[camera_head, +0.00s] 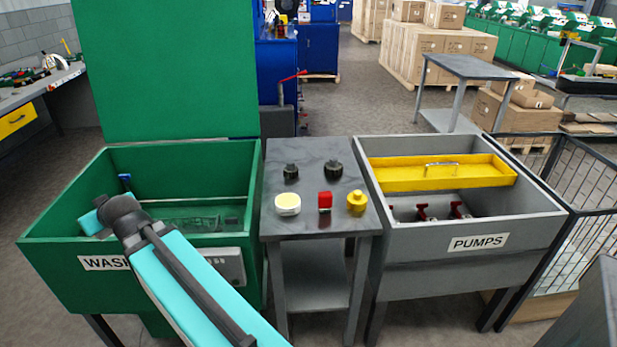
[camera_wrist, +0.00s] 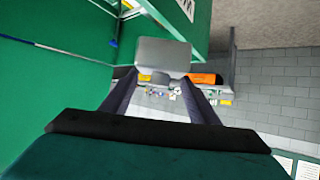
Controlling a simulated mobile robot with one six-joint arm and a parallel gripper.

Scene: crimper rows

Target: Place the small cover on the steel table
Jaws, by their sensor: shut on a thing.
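In the wrist view my gripper (camera_wrist: 158,77) is shut on a flat grey piece with rounded corners, which looks like the small cover (camera_wrist: 163,55). In the head view my arm reaches over the green wash tank (camera_head: 200,160) at the left; the fingers and the cover are hidden there. The steel table (camera_head: 312,163) stands right of the tank, apart from my gripper. On it are two black fittings (camera_head: 291,172) at the back.
The wash tank's tall green lid (camera_head: 165,70) stands open behind. A grey pumps bin (camera_head: 470,267) with a yellow tray (camera_head: 440,172) and red parts (camera_head: 424,212) adjoins the table's right side. The table's front strip and a spot at its middle are bare.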

